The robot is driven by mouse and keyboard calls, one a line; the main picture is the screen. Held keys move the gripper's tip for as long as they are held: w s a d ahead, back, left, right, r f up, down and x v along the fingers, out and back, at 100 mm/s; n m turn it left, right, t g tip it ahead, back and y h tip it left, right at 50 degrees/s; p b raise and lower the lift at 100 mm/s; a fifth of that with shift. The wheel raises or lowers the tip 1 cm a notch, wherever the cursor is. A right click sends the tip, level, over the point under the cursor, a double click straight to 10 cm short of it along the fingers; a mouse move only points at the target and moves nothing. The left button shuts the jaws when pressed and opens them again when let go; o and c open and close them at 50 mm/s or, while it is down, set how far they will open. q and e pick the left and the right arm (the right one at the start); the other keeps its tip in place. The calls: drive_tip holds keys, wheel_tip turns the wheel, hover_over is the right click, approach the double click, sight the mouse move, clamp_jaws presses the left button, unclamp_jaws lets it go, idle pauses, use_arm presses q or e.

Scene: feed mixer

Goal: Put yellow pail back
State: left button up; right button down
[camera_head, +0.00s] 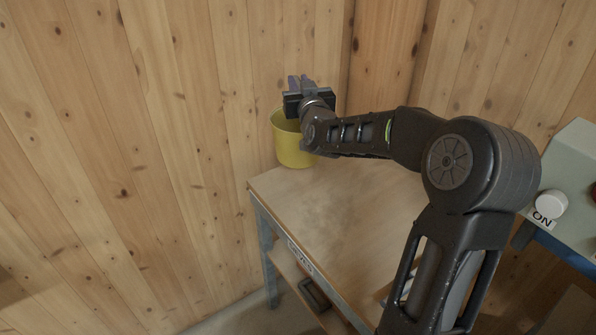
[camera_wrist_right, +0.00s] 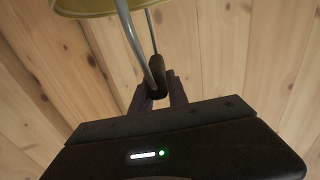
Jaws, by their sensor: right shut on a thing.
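The yellow pail (camera_head: 289,150) is upright at the far left corner of the wooden-topped table (camera_head: 310,205), close to the plank wall. I cannot tell whether its base touches the table top. My right gripper (camera_head: 298,84) is above the pail, and its arm hides part of the pail's right side. In the right wrist view the fingers (camera_wrist_right: 158,96) are shut on the dark grip of the pail's wire handle (camera_wrist_right: 156,72). The pail's yellow rim (camera_wrist_right: 85,7) shows at the top of that view. My left gripper is in neither view.
A grey-green box (camera_head: 575,165) with a white knob (camera_head: 550,204) and an "ON" label stands at the right. A lower shelf (camera_head: 292,278) is under the table. Plank walls (camera_head: 190,120) close off the back and left. The table's front left part is clear.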

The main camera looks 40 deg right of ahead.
sight(298, 122)
wheel_tip(298, 122, down, 6)
drive_tip(key=shift+f+p, duration=0.1)
drive_tip(key=shift+p, duration=0.35)
drive_tip(key=shift+f+p, duration=0.3)
drive_tip(key=shift+f, duration=1.55)
drive_tip(key=shift+f, duration=0.15)
drive_tip(key=c, duration=1.3)
unclamp_jaws()
